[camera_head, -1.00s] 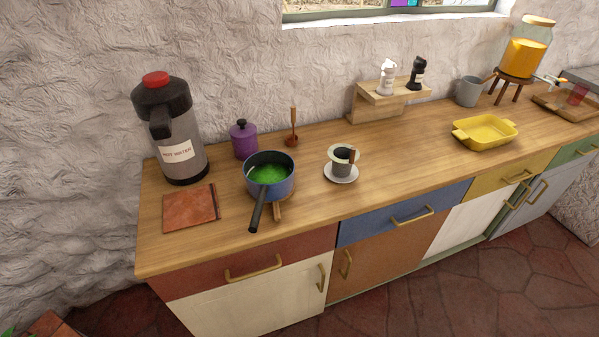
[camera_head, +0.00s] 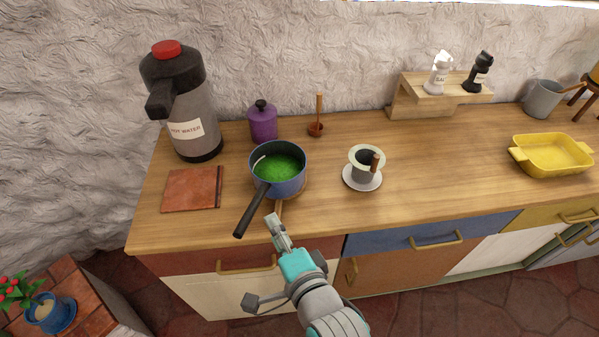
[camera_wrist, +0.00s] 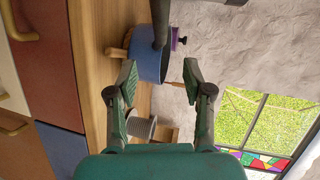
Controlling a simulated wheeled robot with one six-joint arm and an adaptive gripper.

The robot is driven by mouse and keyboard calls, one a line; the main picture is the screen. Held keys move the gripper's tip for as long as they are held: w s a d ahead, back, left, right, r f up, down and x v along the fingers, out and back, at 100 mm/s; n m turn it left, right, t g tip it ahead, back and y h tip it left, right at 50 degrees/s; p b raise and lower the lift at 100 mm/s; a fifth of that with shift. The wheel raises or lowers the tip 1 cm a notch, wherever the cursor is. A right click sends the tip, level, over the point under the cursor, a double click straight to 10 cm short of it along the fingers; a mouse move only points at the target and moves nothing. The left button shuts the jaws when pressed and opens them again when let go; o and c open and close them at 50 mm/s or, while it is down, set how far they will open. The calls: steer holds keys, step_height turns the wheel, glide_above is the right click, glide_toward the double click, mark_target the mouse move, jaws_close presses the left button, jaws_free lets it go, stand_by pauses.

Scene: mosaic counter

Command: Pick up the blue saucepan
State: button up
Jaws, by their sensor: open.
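The blue saucepan (camera_head: 290,184) stands upright on the wooden counter, with green contents inside and a dark handle (camera_head: 251,210) pointing to the front left. It seems to rest on a wooden trivet, partly hidden under it. My gripper (camera_head: 273,220) is at the counter's front edge, just right of the handle's end and in front of the pan. In the wrist view my gripper (camera_wrist: 161,75) is open and empty, its two fingers apart, with the saucepan (camera_wrist: 147,62) beyond and between the fingertips and the dark handle at the top. I see no contact.
A hot water dispenser (camera_head: 190,110) and a terracotta tile (camera_head: 190,189) stand left of the pan. A purple canister (camera_head: 262,124) and a wooden tool (camera_head: 318,115) are behind it. A cup on a saucer (camera_head: 362,184) is to the right. Bare counter (camera_head: 440,165) lies farther right.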

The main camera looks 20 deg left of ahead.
mark_target(258, 204)
steer(key=x, duration=0.5)
steer(key=shift+w+a+r, duration=0.2)
steer(key=shift+w+a, duration=0.05)
steer(key=shift+s+f+x, duration=0.1)
steer(key=shift+s+x, duration=0.05)
steer(key=shift+x, duration=1.25)
steer(key=shift+s+f+x, duration=0.15)
steer(key=shift+x, duration=1.2)
steer(key=shift+a, duration=0.15)
jaws_close()
steer(key=shift+r, duration=0.15)
